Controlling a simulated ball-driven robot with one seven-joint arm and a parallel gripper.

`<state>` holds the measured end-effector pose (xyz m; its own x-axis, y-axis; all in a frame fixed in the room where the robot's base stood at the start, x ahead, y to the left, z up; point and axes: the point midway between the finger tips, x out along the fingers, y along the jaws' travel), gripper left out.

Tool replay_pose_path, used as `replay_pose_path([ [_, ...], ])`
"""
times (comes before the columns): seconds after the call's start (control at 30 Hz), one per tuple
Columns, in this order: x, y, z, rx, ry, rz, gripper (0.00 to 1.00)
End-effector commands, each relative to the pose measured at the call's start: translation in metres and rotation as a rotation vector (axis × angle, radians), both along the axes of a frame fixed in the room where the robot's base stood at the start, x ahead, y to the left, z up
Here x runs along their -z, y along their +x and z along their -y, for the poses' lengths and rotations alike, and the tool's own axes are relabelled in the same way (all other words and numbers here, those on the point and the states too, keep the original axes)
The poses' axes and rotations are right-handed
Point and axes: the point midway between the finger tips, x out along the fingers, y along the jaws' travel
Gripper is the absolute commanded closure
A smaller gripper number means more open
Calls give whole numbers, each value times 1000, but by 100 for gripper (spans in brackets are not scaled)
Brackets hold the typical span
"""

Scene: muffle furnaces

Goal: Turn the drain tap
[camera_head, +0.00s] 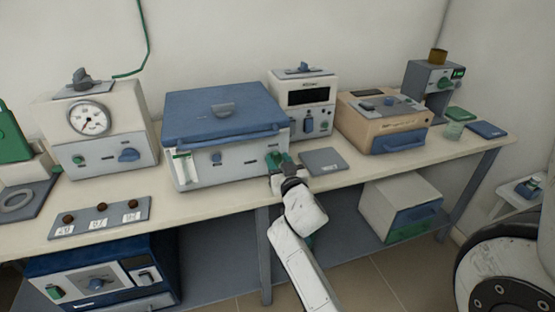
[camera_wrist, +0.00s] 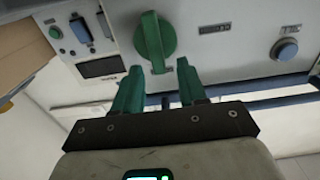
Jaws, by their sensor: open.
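A white box with a blue lid (camera_head: 225,112) stands on the bench, its front panel facing me. A green tap-like handle (camera_wrist: 155,40) sits on that panel in the wrist view; it looks like the drain tap. In the head view my gripper (camera_head: 279,160) is at the panel's right end and hides most of the handle.
A round blue knob (camera_wrist: 286,49) is on the same panel. A grey flat plate (camera_head: 323,161) lies on the bench right of my gripper. A tan box (camera_head: 365,122) and a white unit with a dark display (camera_head: 303,97) stand close by.

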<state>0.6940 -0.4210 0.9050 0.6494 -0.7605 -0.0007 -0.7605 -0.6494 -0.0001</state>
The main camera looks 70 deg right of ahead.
Motion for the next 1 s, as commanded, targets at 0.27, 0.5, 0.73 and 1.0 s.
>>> replay_pose_path([
  [0.27,0,8,8,-1,-1,1,58],
  [0.5,0,7,8,-1,0,0,65],
  [0.73,0,7,8,-1,0,0,87],
  [1.0,0,7,8,-1,0,0,100],
])
